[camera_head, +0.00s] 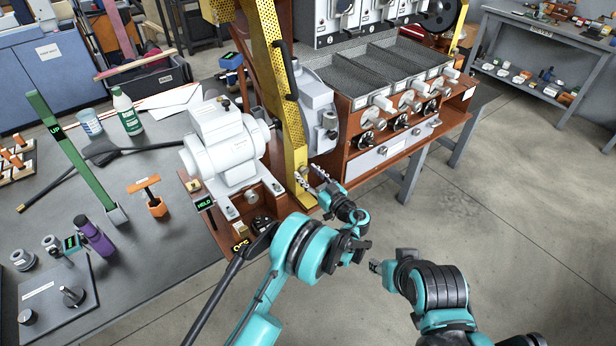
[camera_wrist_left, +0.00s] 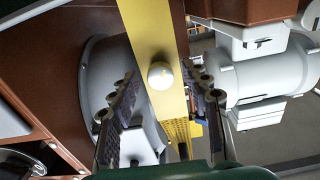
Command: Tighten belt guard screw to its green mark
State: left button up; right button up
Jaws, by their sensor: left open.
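The yellow belt guard (camera_head: 292,125) stands on the red-brown machine base, beside the white motor. In the left wrist view the guard (camera_wrist_left: 147,28) runs down the middle, with a pale round screw head (camera_wrist_left: 160,75) on its face. My left gripper (camera_head: 311,178) is open at the lower end of the guard. Its two fingers stand on either side of the screw head in the wrist view, and gaps show between them and it. I cannot make out a green mark near the screw. My right gripper (camera_head: 376,267) hangs in front of the machine, over the floor, and its fingers are too small to read.
The white motor (camera_head: 220,145) stands left of the guard. The roaster's drawer front (camera_head: 395,150), with several handles and knobs, is to the right. A green post (camera_head: 75,155), bottles and a grey control box (camera_head: 60,297) occupy the left bench.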

pick_arm(q)
jog(key=shift+w+a, duration=0.1)
grip_shut()
